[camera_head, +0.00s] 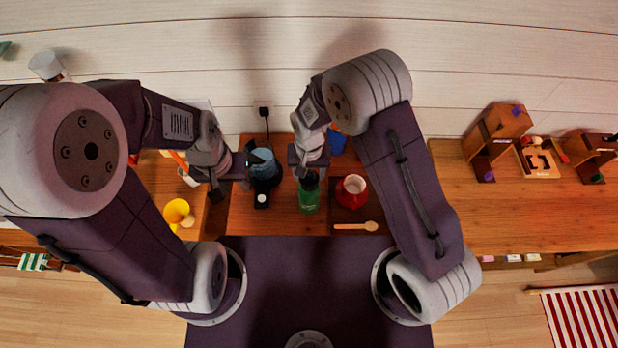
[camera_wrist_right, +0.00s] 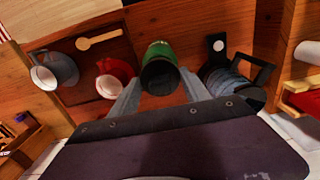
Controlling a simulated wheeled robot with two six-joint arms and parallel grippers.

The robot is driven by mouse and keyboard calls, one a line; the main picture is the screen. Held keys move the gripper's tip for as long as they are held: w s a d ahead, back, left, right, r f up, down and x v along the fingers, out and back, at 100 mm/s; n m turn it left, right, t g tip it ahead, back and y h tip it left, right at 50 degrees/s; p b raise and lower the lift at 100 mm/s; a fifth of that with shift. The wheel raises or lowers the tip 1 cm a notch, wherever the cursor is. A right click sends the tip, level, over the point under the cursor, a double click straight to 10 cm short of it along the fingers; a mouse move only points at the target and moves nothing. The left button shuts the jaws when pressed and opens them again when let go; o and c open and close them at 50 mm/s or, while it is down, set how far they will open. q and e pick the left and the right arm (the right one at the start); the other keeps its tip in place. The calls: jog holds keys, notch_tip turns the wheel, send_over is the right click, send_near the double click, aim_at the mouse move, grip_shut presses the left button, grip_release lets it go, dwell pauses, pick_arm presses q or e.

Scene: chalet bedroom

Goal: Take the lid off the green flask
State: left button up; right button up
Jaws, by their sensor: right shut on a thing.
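The green flask (camera_head: 309,200) stands upright on the wooden desk, in front of my right arm. Its dark lid (camera_head: 309,181) is at its top. In the right wrist view the green body (camera_wrist_right: 158,50) shows behind the dark round lid (camera_wrist_right: 159,77). My right gripper (camera_head: 309,172) is above the flask, with its fingers on either side of the lid, shut on it. I cannot tell whether the lid is apart from the flask. My left gripper (camera_head: 233,174) is open and empty, left of the flask, close to a blue-grey kettle.
The blue-grey kettle (camera_head: 265,166) stands left of the flask. A yellow cup (camera_head: 177,212) is at the left.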

jog(key=shift+r+b, duration=0.35)
jog(key=shift+r, duration=0.5)
jog(key=d+r+b, duration=0.3)
jog(key=d+r, duration=0.4)
jog(key=d, duration=0.4)
jog(key=shift+d, duration=0.3)
jog(key=shift+w, duration=0.1)
